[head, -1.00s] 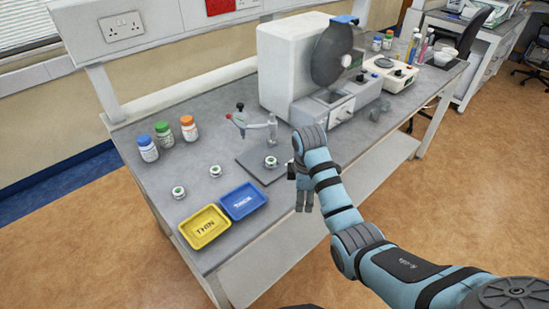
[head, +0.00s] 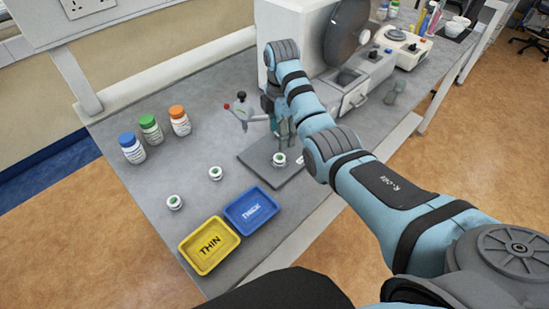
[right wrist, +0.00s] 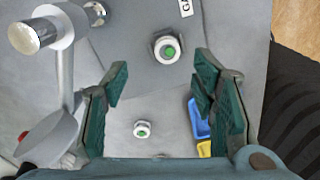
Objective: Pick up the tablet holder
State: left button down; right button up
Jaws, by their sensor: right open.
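A small white round tablet holder with a green centre (head: 280,159) sits on a dark grey base plate (head: 262,167); it also shows in the right wrist view (right wrist: 168,50). Two similar holders, one nearer the plate (head: 215,173) and one farther left (head: 174,202), stand on the bench. My right gripper (head: 284,130) is above the plate, partly hidden by its own arm. In the right wrist view its fingers (right wrist: 162,80) are apart and empty, with the plate's holder beyond and between them. My left gripper is not in view.
A metal test stand (head: 245,114) with red and black knobs rises beside the plate, close to my right gripper. Yellow THIN (head: 190,246) and blue THICK (head: 231,220) trays lie at the front. Bottles (head: 150,129) stand left. A large white machine (head: 285,75) stands behind.

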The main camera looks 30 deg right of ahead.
aim_at(279, 157)
jog(key=s+f, duration=0.2)
jog(key=f, duration=0.1)
jog(key=shift+s, duration=0.15)
jog(key=f, duration=0.1)
jog(key=w+f, duration=0.1)
jog(key=f, duration=0.3)
jog(key=shift+w+a+f+b, duration=0.1)
jog(key=shift+w+a+b, duration=0.15)
jog(key=shift+a+b, duration=0.15)
jog(key=shift+f, duration=0.1)
jog(key=shift+s+r, duration=0.2)
jog(key=shift+c, duration=0.9)
jog(key=shift+s, duration=0.1)
jog(key=shift+c, duration=1.4)
jog(key=shift+r, duration=0.1)
jog(key=c, duration=0.3)
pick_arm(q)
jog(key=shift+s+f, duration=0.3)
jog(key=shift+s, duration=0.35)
pick_arm(e)
jog(key=c, duration=0.4)
